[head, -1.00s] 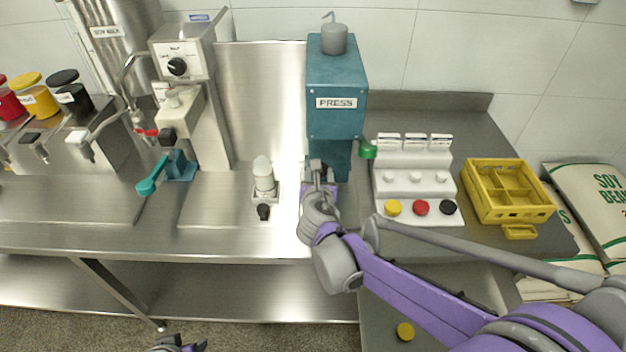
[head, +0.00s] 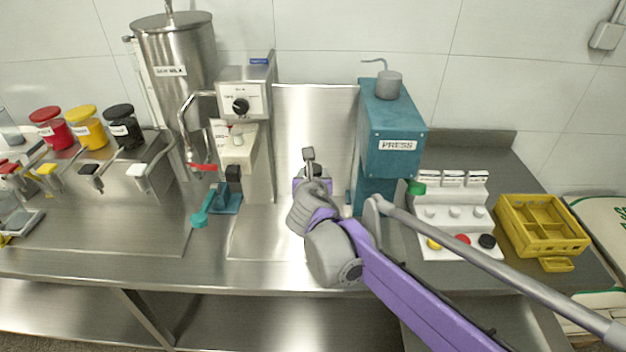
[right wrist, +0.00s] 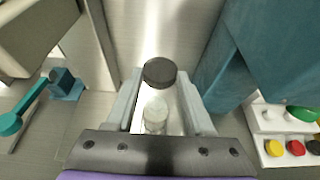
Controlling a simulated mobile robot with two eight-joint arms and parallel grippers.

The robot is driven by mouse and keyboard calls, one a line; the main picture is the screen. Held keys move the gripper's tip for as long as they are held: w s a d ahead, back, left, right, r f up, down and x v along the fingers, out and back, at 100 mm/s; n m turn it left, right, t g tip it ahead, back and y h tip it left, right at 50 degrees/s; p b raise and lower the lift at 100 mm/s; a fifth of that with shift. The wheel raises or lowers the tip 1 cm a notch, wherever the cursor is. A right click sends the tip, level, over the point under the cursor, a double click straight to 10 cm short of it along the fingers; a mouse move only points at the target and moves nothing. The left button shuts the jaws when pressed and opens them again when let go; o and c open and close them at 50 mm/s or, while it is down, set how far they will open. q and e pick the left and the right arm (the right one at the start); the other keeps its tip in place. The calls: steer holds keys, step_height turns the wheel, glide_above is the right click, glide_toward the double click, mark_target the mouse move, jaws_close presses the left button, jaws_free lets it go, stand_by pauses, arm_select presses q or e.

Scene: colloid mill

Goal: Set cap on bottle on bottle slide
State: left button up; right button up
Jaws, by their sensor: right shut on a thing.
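My right gripper (head: 312,168) is between the mill and the press, above the steel counter. It is shut on a black cap (right wrist: 160,73), which shows between its fingertips in the right wrist view. The pale bottle (right wrist: 155,115) shows just below the cap in that view, between the fingers. Whether cap and bottle touch, I cannot tell. In the head view my gripper and arm hide the bottle and the bottle slide. My left gripper is not in view.
The teal press (head: 392,140) stands close on the right of my gripper. The mill (head: 245,130), with its teal lever (head: 202,210), stands on the left. A white rack (head: 455,225) with yellow, red and black caps and a yellow crate (head: 545,228) are farther right.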

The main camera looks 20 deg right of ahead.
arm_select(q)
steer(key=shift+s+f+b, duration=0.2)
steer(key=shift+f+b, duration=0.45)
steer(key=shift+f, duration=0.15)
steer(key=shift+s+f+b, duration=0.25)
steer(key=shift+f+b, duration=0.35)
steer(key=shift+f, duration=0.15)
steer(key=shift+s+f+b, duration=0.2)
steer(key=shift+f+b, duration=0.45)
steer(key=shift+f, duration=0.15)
arm_select(e)
step_height(320, 180, down, 7)
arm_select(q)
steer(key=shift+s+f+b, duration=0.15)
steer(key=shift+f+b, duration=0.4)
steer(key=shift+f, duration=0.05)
arm_select(e)
steer(key=shift+s+f, duration=0.1)
steer(key=shift+f, duration=0.6)
steer(key=o, duration=1.6)
steer(key=shift+c, duration=0.2)
steer(key=shift+r, duration=0.1)
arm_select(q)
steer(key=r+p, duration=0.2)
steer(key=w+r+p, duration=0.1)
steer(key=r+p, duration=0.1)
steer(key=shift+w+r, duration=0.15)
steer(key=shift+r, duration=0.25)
arm_select(e)
step_height(320, 180, up, 7)
